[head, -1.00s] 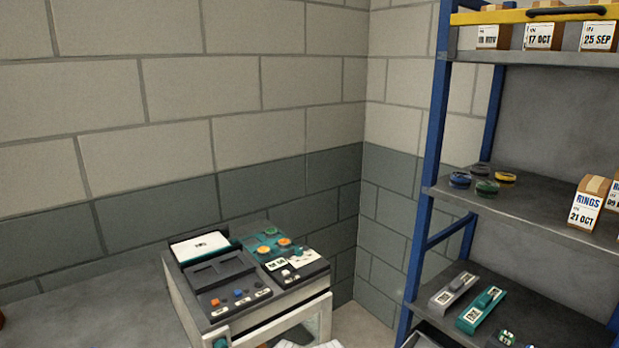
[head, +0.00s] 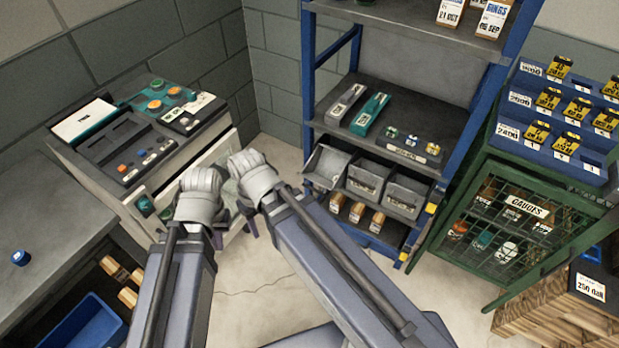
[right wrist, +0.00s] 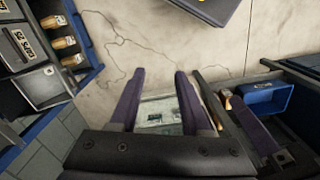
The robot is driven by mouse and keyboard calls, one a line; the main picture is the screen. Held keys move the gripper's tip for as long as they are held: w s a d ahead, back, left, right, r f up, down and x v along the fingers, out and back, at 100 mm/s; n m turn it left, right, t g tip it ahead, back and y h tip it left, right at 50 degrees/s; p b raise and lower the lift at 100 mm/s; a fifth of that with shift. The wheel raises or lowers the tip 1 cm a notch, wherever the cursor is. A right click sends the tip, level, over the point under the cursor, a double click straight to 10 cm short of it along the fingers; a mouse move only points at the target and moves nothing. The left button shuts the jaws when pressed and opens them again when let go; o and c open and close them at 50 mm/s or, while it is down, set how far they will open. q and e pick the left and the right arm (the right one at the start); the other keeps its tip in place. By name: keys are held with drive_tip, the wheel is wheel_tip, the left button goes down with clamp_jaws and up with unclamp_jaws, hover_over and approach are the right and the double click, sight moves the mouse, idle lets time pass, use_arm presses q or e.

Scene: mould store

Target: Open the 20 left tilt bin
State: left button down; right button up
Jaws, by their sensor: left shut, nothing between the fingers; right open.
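Three grey tilt bins sit in a row low on the blue rack in the head view: the left bin (head: 327,166), the middle bin (head: 366,181) and the right bin (head: 405,196). The left bin shows a pale hollow inside; I cannot read a 20 on it or tell its exact tilt. My left gripper (head: 218,238) is shut and empty by the console's front, its fingers mostly hidden by its wrist. My right gripper (head: 246,216) is beside it, left of the bins and apart from them. The right wrist view shows its fingers (right wrist: 157,77) open and empty.
The console (head: 120,150) stands left of the rack. Small cartons (head: 357,212) sit below the bins. A green gauge cage (head: 510,225) stands right of the rack. A blue crate (head: 90,322) is under the left bench. Pale floor (head: 275,290) lies between.

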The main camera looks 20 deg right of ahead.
sight(323, 194)
drive_tip(key=w+d+f+n+t+y+b, duration=0.1)
drive_tip(key=w+d+f+y+b, duration=0.15)
drive_tip(key=w+f+b, duration=0.45)
drive_tip(key=w+d+f+t+y+b, duration=0.2)
drive_tip(key=f+y+b, duration=0.1)
drive_tip(key=f+b, duration=0.85)
drive_tip(key=w+d+f+n+t+y+b, duration=0.1)
drive_tip(key=w+d+f+y+b, duration=0.15)
drive_tip(key=w+f+b, duration=0.6)
drive_tip(key=w+d+f+t+y+b, duration=0.1)
drive_tip(key=d+f+t+y+b, duration=0.15)
drive_tip(key=d+b, duration=0.5)
drive_tip(key=w+d+f+t+y+b, duration=0.1)
drive_tip(key=w+d+f+t+b, duration=0.25)
drive_tip(key=b, duration=0.75)
drive_tip(key=d+t+b, duration=0.5)
drive_tip(key=d+b, duration=0.3)
drive_tip(key=d, duration=0.6)
drive_tip(key=shift+h, duration=0.25)
drive_tip(key=shift+s+a+f+x, duration=0.1)
drive_tip(key=shift+f+x, duration=0.05)
drive_tip(key=shift+x, duration=1.1)
drive_tip(key=shift+s+a+f+x, duration=0.1)
drive_tip(key=shift+f+x, duration=0.05)
drive_tip(key=shift+x, duration=1.1)
drive_tip(key=shift+a+f+x, duration=0.1)
drive_tip(key=shift+f+x, duration=0.05)
drive_tip(key=shift+x, duration=1.1)
